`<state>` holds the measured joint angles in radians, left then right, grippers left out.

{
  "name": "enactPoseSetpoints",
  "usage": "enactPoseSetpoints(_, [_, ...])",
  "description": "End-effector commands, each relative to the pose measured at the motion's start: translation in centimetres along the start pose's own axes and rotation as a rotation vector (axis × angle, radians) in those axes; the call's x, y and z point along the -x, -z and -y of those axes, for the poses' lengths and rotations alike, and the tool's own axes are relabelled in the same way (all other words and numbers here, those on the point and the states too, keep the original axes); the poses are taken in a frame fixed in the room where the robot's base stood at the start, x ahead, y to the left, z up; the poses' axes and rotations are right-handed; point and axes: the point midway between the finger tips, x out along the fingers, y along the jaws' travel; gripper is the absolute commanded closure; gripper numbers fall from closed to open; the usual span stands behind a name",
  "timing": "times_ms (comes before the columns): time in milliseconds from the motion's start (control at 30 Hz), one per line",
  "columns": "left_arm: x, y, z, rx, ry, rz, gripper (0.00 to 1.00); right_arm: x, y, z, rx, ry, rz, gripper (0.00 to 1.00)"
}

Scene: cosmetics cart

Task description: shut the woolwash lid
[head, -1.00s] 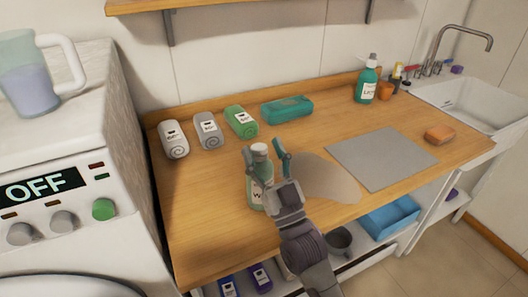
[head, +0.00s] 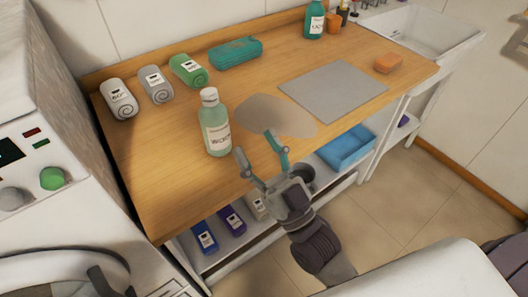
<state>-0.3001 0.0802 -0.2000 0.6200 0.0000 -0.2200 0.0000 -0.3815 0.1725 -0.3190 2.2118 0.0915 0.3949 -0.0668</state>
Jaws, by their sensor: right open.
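The woolwash bottle (head: 217,138) stands upright on the wooden counter, pale green with a white label. Its white lid (head: 209,95) sits on top of the neck; I cannot tell from here whether it is fully shut. My right gripper (head: 255,144) is open and empty, in front of the counter's front edge and to the lower right of the bottle. Its fingers are apart from the bottle. My left gripper is not in view.
Rolled towels (head: 188,70) and a teal pack (head: 235,53) lie behind the bottle. A grey mat (head: 333,90) and an orange sponge (head: 388,64) lie to the right. A washing machine (head: 50,215) stands at left. Below are a blue bin (head: 345,150) and several small packs.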

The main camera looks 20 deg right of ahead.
Motion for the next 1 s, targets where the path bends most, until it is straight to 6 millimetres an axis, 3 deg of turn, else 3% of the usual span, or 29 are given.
enactPoseSetpoints(133, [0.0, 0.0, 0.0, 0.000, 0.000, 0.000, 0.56, 1.2, 0.8, 0.0, 0.000, 0.001, 0.002, 0.40])
enactPoseSetpoints(467, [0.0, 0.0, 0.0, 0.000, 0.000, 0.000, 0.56, 1.4, 1.1, 0.0, 0.000, 0.001, -0.001, 0.40])
enactPoseSetpoints(567, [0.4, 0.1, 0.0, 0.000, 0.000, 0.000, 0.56, 0.9, 1.3, 0.0, 0.001, 0.000, 0.010, 0.57])
enactPoseSetpoints(800, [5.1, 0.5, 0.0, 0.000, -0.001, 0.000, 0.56, -4.3, 3.3, 0.0, 0.002, -0.010, 0.226, 0.97])
enactPoseSetpoints(1000, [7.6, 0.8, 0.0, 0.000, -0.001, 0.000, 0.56, -6.5, 4.0, 0.1, 0.001, -0.004, 0.410, 1.00])
